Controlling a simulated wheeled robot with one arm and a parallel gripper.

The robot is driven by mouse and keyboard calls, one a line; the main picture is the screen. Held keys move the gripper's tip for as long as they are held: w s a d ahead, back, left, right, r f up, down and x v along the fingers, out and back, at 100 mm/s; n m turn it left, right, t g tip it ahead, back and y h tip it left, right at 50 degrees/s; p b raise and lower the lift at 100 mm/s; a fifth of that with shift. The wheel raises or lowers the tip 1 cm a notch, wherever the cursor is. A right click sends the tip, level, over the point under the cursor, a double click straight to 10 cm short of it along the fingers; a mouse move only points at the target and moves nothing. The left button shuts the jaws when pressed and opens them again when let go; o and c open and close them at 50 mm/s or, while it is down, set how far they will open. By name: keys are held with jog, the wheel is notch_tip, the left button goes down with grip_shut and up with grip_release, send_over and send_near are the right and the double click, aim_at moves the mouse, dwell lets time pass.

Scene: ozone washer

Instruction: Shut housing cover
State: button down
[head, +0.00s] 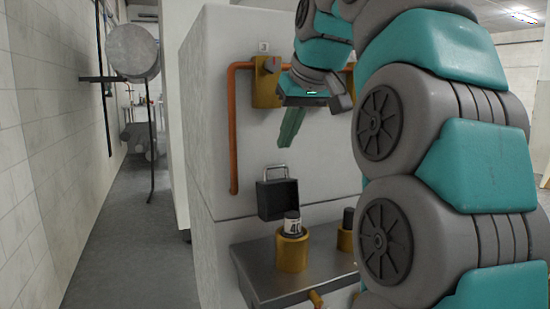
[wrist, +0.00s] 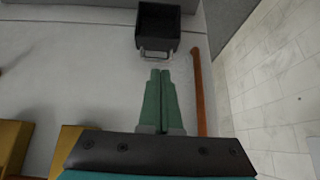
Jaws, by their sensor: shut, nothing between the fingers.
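The housing cover appears to be the black box-shaped part (head: 277,199) with a metal handle (head: 276,172) on its upper edge. It stands raised against the white machine, behind and above a yellow cup (head: 291,254) holding a cartridge marked 40 (head: 292,226). The wrist view also shows the black cover (wrist: 158,22) and its handle (wrist: 156,56). My gripper (head: 287,140) is shut and empty, above the cover and apart from it. In the wrist view its fingertips (wrist: 160,73) point toward the handle, with a small gap in the picture.
An orange pipe (head: 232,140) runs down the machine left of my gripper. A metal shelf (head: 265,275) carries the cup and a second yellow holder (head: 345,240).

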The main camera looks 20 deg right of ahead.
aim_at(279, 165)
jog(key=shift+t, duration=0.3)
jog(key=shift+w+d+r+x, duration=0.2)
jog(key=shift+w+x, duration=0.05)
jog(key=shift+x, duration=1.2)
jog(key=shift+w+d+r+x, duration=0.15)
jog(key=shift+w+x, duration=0.05)
jog(key=shift+x, duration=1.2)
jog(key=shift+w+d+r+x, duration=0.2)
jog(key=shift+w+x, duration=0.05)
jog(key=shift+x, duration=1.2)
jog(key=shift+s+b, duration=0.15)
jog(key=shift+b, duration=0.45)
jog(key=shift+s+r+t+b, duration=0.1)
jog(key=shift+s+t+b, duration=0.1)
jog(key=shift+t+b, duration=0.15)
